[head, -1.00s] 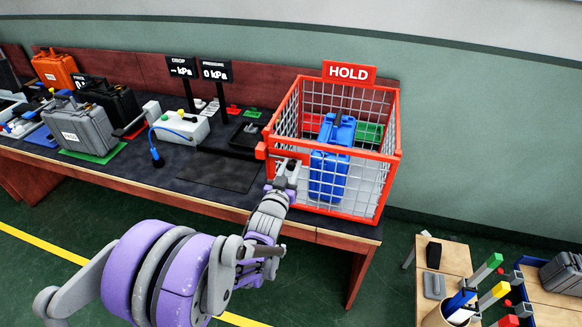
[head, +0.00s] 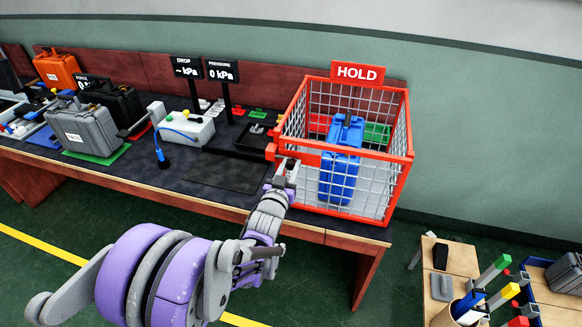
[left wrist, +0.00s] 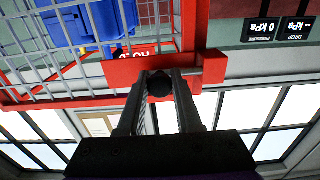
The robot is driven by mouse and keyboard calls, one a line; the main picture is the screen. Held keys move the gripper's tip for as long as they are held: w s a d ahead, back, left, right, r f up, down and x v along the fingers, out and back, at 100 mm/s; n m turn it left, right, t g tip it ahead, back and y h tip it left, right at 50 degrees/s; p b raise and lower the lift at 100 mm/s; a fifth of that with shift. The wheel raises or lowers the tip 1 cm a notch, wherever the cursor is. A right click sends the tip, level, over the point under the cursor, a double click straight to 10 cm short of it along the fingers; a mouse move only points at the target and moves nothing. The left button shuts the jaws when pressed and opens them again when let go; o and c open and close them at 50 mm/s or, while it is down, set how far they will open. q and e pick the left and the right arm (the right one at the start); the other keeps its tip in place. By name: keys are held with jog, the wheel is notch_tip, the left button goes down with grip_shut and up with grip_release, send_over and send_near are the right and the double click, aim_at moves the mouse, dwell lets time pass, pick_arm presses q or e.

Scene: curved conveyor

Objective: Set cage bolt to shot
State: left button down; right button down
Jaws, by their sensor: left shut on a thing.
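The cage (head: 399,171) is a red-framed wire box under a HOLD sign (head: 357,73), standing at the right end of the bench. Its bolt (head: 310,158) is a red bar across the front left corner; it also shows in the left wrist view (left wrist: 125,73). My left gripper (head: 289,168) is at this bolt. In the left wrist view, my gripper's fingers (left wrist: 160,86) are shut on a dark round knob (left wrist: 159,84) on the bar. Whether the bar's end sits in its catch is not clear. My right gripper is out of view.
A blue case (head: 340,165) stands inside the cage. Left on the bench (head: 225,172) are a grey case (head: 85,130), a white box (head: 187,128) with a blue hose and kPa displays (head: 222,71). A small wooden table (head: 455,258) with tools is at lower right.

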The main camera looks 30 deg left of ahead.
pick_arm(q)
jog(key=shift+a, duration=0.25)
jog(key=c, duration=1)
grip_release()
jog(key=o, duration=0.4)
jog(key=shift+s+a, duration=0.1)
jog(key=shift+s, duration=0.2)
jog(key=v, duration=1)
jog(key=shift+s+d+b, duration=0.15)
jog(key=shift+d+b, duration=0.1)
jog(key=shift+b, duration=0.2)
